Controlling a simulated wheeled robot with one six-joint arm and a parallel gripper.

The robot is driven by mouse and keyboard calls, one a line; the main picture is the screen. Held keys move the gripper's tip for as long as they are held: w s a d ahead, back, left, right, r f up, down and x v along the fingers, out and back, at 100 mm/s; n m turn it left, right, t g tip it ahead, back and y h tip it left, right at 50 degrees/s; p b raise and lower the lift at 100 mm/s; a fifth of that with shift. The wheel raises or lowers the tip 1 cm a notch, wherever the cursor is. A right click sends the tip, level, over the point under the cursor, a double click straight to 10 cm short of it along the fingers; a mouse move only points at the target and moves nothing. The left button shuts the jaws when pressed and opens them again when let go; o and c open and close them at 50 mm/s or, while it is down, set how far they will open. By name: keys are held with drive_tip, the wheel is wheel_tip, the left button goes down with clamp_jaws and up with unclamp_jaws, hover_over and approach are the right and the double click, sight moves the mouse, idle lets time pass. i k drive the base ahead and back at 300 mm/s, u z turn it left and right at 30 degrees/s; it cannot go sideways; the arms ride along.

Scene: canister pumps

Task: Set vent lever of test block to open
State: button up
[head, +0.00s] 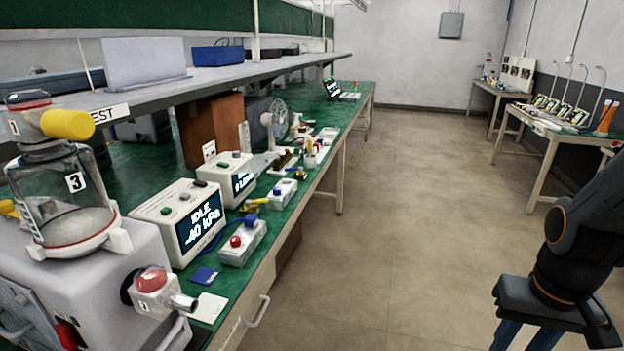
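A small pale block (242,243) with a red knob and a blue knob on top sits near the front edge of the green bench. A second small pale block (282,193) with a blue part and a yellow lever (257,202) at its left sits farther back. I cannot tell which is the test block or how its vent lever is set. My gripper (527,338) hangs at the lower right, over the floor and well away from the bench. Its blue fingers are cut off by the bottom edge, so their opening does not show.
A display box (187,222) reads "IDLE -40 kPa", with another box (228,178) behind it. A glass canister marked 3 (70,200) stands on a grey housing at left. A shelf (215,80) overhangs the bench. The aisle floor (400,220) is clear.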

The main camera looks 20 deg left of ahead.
sight(248, 202)
drive_tip(key=u, duration=0.15)
drive_tip(key=i, duration=1.15)
drive_tip(key=u, duration=1.2)
drive_tip(key=i, duration=0.75)
drive_tip(key=u, duration=0.55)
